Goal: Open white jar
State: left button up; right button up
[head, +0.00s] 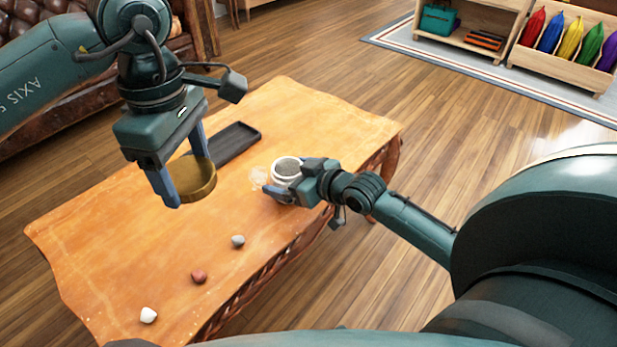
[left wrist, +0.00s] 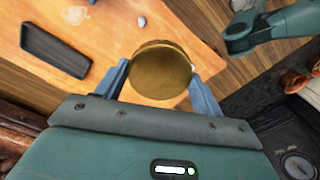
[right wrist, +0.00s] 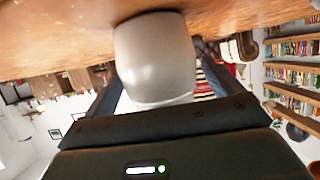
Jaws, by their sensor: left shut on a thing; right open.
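The white jar (head: 286,163) stands upright on the orange-brown table, its top uncovered and a grey, dark interior showing. My left gripper (head: 188,182) is shut on a round gold-brown lid (head: 202,182), held in the air to the left of the jar and apart from it. The lid also shows between the fingers in the left wrist view (left wrist: 162,72). My right gripper (head: 290,180) is open at the jar, with its fingers around the jar's near side. In the right wrist view the jar's white wall (right wrist: 155,60) fills the space before the gripper; finger contact is unclear.
The wooden table (head: 130,240) carries a black tray (head: 237,143) behind the lid. A grey stone (head: 238,241), a reddish stone (head: 199,276) and a white stone (head: 148,315) lie near its front edge. A small pale, see-through thing (head: 257,177) lies left of the jar.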

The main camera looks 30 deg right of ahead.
aim_at(186, 174)
pick_arm(q)
notch_tip(186, 174, up, 4)
jog(key=p, duration=0.3)
jog(key=shift+r+p, duration=0.15)
jog(key=shift+p, duration=0.3)
pick_arm(e)
jog(key=v, duration=1.1)
jog(key=shift+s, duration=0.2)
